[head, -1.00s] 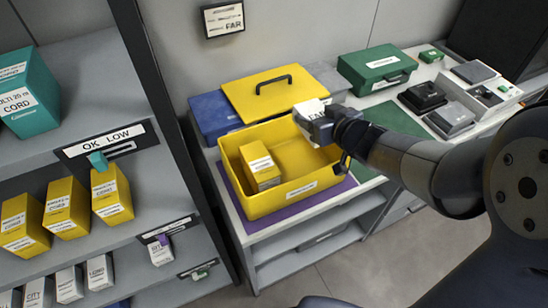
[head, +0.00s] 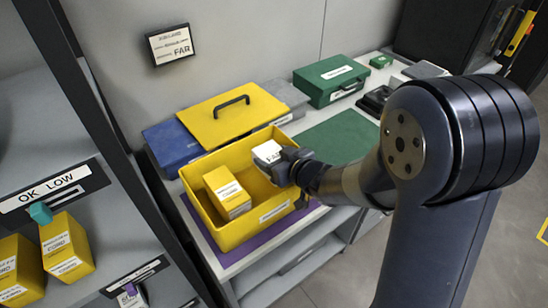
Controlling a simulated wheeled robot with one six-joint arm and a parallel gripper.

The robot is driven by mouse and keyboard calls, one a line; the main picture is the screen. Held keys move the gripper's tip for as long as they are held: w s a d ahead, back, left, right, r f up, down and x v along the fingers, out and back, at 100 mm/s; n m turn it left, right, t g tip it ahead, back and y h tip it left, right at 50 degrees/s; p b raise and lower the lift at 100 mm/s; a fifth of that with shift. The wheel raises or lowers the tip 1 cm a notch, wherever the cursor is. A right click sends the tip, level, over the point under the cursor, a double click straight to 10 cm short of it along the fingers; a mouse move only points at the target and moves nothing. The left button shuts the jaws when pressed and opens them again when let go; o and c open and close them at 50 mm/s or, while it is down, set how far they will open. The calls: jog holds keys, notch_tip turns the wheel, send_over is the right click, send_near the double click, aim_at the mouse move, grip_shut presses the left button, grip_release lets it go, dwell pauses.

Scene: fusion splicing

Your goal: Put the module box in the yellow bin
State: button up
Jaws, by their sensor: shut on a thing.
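The yellow bin (head: 217,233) stands open on a purple mat on the counter. A yellow and white box (head: 228,193) stands inside it, in its left part. My gripper (head: 279,164) is over the right part of the bin, shut on a white box (head: 267,152) with dark lettering, which I take to be the module box. The gripper hides part of the held box, and I cannot tell whether the box touches the bin.
The bin's yellow lid (head: 232,113) with a black handle lies behind it, near a blue case (head: 172,145). A green case (head: 331,80) stands at the back right. A shelf with yellow boxes (head: 66,247) is at the left. The green mat (head: 335,136) is clear.

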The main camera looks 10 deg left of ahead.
jog(key=shift+s+f+b, duration=0.15)
jog(key=shift+f+b, duration=0.45)
jog(key=shift+f, duration=0.1)
jog(key=o, duration=1)
jog(key=shift+r+p, duration=0.55)
jog(key=shift+p, duration=0.05)
jog(key=shift+s+d+r, duration=0.1)
jog(key=shift+d+r, duration=0.15)
jog(key=shift+d, duration=0.05)
jog(key=p+v, duration=0.1)
jog(key=v, duration=0.9)
jog(key=shift+d+r, duration=0.2)
jog(key=shift+r, duration=0.1)
jog(key=shift+s+d+r, duration=0.1)
jog(key=shift+s+d, duration=0.15)
jog(key=shift+s, duration=0.1)
